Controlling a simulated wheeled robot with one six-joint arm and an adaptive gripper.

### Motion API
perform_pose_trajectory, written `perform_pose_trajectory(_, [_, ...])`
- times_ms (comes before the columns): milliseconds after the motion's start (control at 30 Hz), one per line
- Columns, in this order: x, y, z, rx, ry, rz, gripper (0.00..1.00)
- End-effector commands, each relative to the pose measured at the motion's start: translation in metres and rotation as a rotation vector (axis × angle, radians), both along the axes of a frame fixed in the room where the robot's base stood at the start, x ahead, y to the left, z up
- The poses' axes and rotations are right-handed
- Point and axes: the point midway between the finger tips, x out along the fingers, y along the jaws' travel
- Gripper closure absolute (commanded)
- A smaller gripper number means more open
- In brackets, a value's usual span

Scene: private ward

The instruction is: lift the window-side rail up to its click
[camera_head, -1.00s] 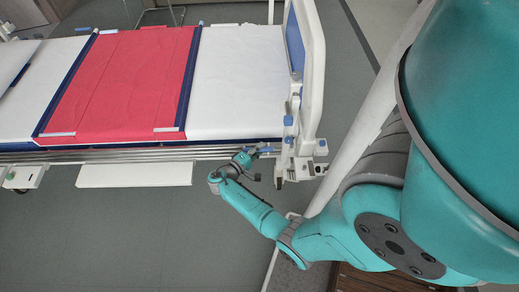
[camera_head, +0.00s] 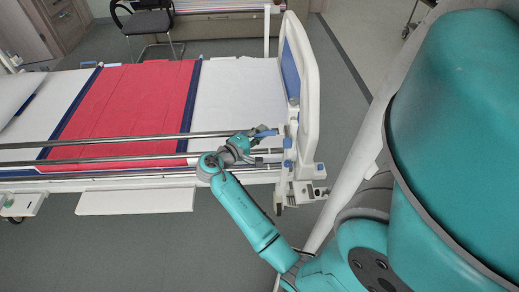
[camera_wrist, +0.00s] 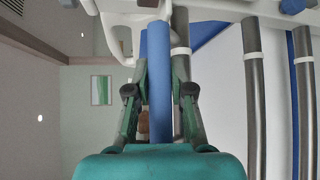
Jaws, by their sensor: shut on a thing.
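The near-side bed rail (camera_head: 110,143) is a set of long grey metal bars along the bed's near edge. Its upper bars stand clear of the lower ones and cross in front of the mattress. My gripper (camera_head: 262,134) is at the rail's right end, by the bed's foot end. In the wrist view my gripper (camera_wrist: 160,100) is shut on a blue bar of the rail (camera_wrist: 159,65), with a dark green finger on each side. Grey rail bars (camera_wrist: 252,90) run beside it. Whether the rail's latch has caught cannot be seen.
The bed has a red sheet (camera_head: 125,100) over white bedding. The white and blue footboard (camera_head: 300,85) stands just right of my gripper. A white panel (camera_head: 135,201) juts from the bed's near side. A dark chair (camera_head: 150,22) stands beyond. Floor at lower left is clear.

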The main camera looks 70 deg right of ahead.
Motion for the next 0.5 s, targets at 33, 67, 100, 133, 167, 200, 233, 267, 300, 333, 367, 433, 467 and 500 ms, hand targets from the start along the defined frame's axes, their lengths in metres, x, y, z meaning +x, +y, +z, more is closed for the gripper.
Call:
perform_pose_trajectory(33, [0.001,0.000,0.015,-0.008,-0.006,-0.001,1.00])
perform_pose_trajectory(67, [0.001,0.000,0.020,-0.007,-0.006,-0.001,1.00])
perform_pose_trajectory(100, [0.001,0.000,0.027,-0.007,-0.007,-0.001,1.00])
perform_pose_trajectory(133, [0.001,0.000,0.032,-0.007,-0.006,-0.001,1.00])
perform_pose_trajectory(167, [0.001,0.000,0.036,-0.007,-0.006,-0.001,1.00])
perform_pose_trajectory(200, [0.001,0.000,0.041,-0.007,-0.006,-0.001,1.00])
perform_pose_trajectory(233, [0.001,0.000,0.045,-0.006,-0.005,0.001,1.00])
perform_pose_trajectory(267, [0.001,0.000,0.047,-0.007,-0.006,0.000,1.00])
perform_pose_trajectory(300, [0.001,0.000,0.050,-0.006,-0.005,0.001,1.00])
perform_pose_trajectory(333, [0.001,0.000,0.051,-0.006,-0.003,0.001,1.00])
perform_pose_trajectory(367, [0.001,0.000,0.053,-0.004,-0.003,0.001,1.00])
perform_pose_trajectory(433, [0.001,0.000,0.055,-0.005,-0.003,0.002,1.00])
perform_pose_trajectory(467, [0.001,0.000,0.056,-0.005,-0.003,0.002,1.00])
perform_pose_trajectory(500, [0.001,0.000,0.056,-0.005,-0.003,0.002,1.00])
